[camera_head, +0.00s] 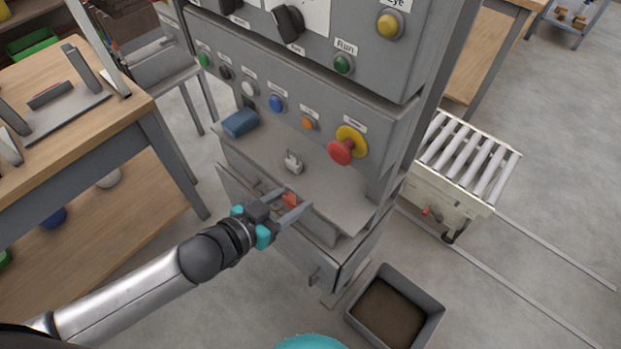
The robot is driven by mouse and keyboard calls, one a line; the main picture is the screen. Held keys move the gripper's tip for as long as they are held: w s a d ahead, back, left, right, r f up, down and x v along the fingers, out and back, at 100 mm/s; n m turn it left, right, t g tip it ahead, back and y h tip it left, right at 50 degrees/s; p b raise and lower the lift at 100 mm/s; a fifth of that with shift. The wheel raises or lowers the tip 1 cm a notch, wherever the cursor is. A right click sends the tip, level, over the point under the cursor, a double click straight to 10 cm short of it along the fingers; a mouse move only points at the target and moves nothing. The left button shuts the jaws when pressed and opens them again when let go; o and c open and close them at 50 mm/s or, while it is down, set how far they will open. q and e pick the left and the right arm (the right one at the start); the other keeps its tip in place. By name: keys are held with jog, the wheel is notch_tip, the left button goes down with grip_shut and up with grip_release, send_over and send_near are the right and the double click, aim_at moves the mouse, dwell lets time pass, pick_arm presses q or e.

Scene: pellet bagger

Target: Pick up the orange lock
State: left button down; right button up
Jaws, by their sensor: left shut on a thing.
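The orange lock (291,199) is a small red-orange piece at the front of the grey machine, at the open drawer (318,229) below the machine's ledge. My left gripper (289,202) reaches in from the lower left and is shut on the orange lock, with one finger on each side of it. The fingers hide part of the lock. I cannot tell whether the lock still touches the drawer. My right gripper is not in view.
A silver padlock (293,161) and a blue block (240,123) lie on the ledge just above the drawer. A red emergency knob (341,152) sticks out of the panel. A grey bin (427,305) stands on the floor, and a wooden table (140,103) is at left.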

pick_arm(q)
jog(key=s+a, duration=0.5)
jog(key=s, duration=0.2)
jog(key=shift+s+a+p, duration=0.3)
jog(key=shift+s, duration=0.05)
dwell(0.4)
